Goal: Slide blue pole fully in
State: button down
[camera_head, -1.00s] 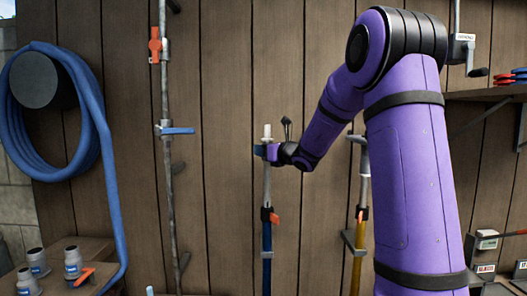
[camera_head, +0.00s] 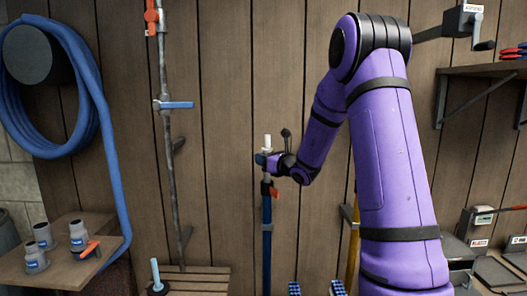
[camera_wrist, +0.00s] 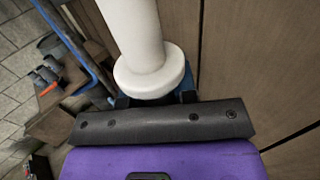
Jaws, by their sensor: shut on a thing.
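The blue pole (camera_head: 267,235) stands upright against the plank wall. An orange clip (camera_head: 270,190) sits at the top of its blue tube. A short stretch of pale inner tube (camera_head: 266,178) shows above the clip, topped by a white tip (camera_head: 267,142). My gripper (camera_head: 266,160) is shut around the inner tube just below the white tip, a little above the clip. In the wrist view the white tip (camera_wrist: 147,75) with its wide collar rises past my gripper (camera_wrist: 157,98); the fingertips are mostly hidden there.
A yellow pole (camera_head: 353,250) stands to the right, partly behind my arm. A grey pipe with a blue lever (camera_head: 176,105) runs up the wall to the left. A coiled blue hose (camera_head: 85,80) hangs at far left above a wooden shelf (camera_head: 75,272). A slatted bench (camera_head: 200,278) is below.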

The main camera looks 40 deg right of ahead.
jog(key=shift+s+f, duration=0.1)
jog(key=shift+f, duration=0.2)
jog(key=c, duration=0.9)
grip_release()
jog(key=s+d, duration=0.2)
jog(key=s, duration=0.8)
jog(key=shift+s, duration=0.25)
